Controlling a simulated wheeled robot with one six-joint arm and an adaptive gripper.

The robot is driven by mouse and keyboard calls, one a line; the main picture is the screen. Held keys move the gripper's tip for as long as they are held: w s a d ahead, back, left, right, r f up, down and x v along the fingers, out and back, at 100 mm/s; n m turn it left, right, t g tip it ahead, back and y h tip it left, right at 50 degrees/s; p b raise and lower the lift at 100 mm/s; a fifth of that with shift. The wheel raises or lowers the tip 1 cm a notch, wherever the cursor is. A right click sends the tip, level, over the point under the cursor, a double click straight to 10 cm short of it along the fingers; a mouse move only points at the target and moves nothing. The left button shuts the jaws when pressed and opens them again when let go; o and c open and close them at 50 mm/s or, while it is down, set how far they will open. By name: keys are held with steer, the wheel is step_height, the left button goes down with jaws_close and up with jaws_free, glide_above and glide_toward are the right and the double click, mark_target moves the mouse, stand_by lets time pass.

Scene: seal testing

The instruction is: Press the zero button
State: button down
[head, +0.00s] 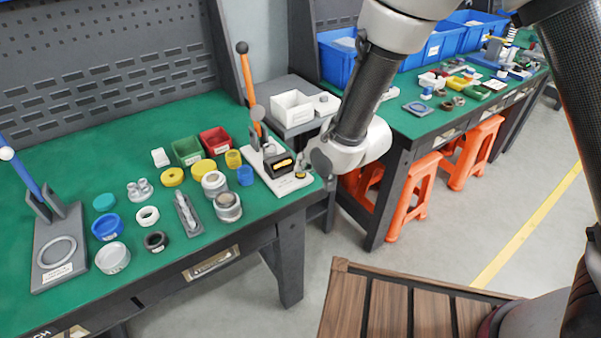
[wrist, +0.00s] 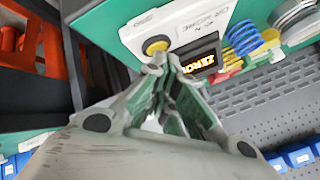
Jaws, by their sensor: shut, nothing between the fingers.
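The zero button is a round yellow button (wrist: 157,46) on a white base plate (wrist: 125,32), close to a black box with a lit orange display (wrist: 197,66). In the head view the device's white base (head: 287,186) is at the right end of the green bench, with the black display box (head: 279,164) on it. My gripper (wrist: 165,66) is shut and empty. Its fingertips are right by the button in the wrist view; I cannot tell whether they touch it. In the head view my gripper (head: 308,165) is beside the device, partly hidden by my wrist.
An orange lever (head: 248,85) stands upright behind the display box. Yellow, blue and grey rings, with red (head: 215,141) and green bins, lie left of the device. A blue spring (wrist: 241,36) shows nearby in the wrist view. White trays (head: 292,107) stand behind.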

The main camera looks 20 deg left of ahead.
steer(key=shift+r, duration=0.75)
steer(key=shift+r, duration=2.55)
